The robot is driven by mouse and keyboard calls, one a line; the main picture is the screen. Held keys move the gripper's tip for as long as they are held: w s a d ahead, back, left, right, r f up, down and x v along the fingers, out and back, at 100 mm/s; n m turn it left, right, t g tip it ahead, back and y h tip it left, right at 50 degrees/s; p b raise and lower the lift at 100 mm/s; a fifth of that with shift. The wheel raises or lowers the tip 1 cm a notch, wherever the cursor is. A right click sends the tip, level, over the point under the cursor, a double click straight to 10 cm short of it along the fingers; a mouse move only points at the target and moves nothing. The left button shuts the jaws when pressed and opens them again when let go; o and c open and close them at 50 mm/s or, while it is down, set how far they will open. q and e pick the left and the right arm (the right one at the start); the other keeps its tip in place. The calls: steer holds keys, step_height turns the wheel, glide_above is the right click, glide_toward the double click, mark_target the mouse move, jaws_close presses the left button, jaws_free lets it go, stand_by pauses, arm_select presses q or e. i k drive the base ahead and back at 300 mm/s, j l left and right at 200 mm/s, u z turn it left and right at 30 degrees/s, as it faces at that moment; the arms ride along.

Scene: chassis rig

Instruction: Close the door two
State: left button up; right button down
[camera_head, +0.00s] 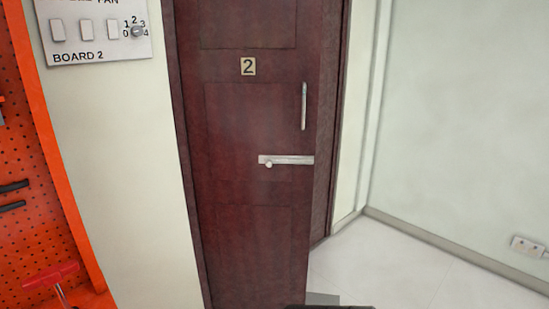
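Door two (250,125) is a dark red-brown panelled door with a small "2" plate (248,66) in the middle of the head view. It stands ajar, its right edge swung out toward me from the door frame (332,120) on the right. A vertical silver handle (304,106) is near its right edge. Below it is a horizontal slide bolt (286,160) with a round knob, reaching to the door's edge. The door's lower end runs out of the picture. Neither of my grippers can be made out in this view.
A switch board (96,32) marked "BOARD 2" is on the wall left of the door. An orange pegboard (25,150) with a red-handled tool (52,278) is at the far left. Clear pale floor (400,270) lies right of the door, with a wall socket (527,246) beyond.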

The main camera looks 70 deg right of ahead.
mark_target(249, 71)
steer(key=l+u, duration=0.35)
steer(key=l, duration=0.45)
steer(key=l+u, duration=0.3)
steer(key=l, duration=0.55)
steer(key=l+z, duration=0.2)
steer(key=l, duration=0.2)
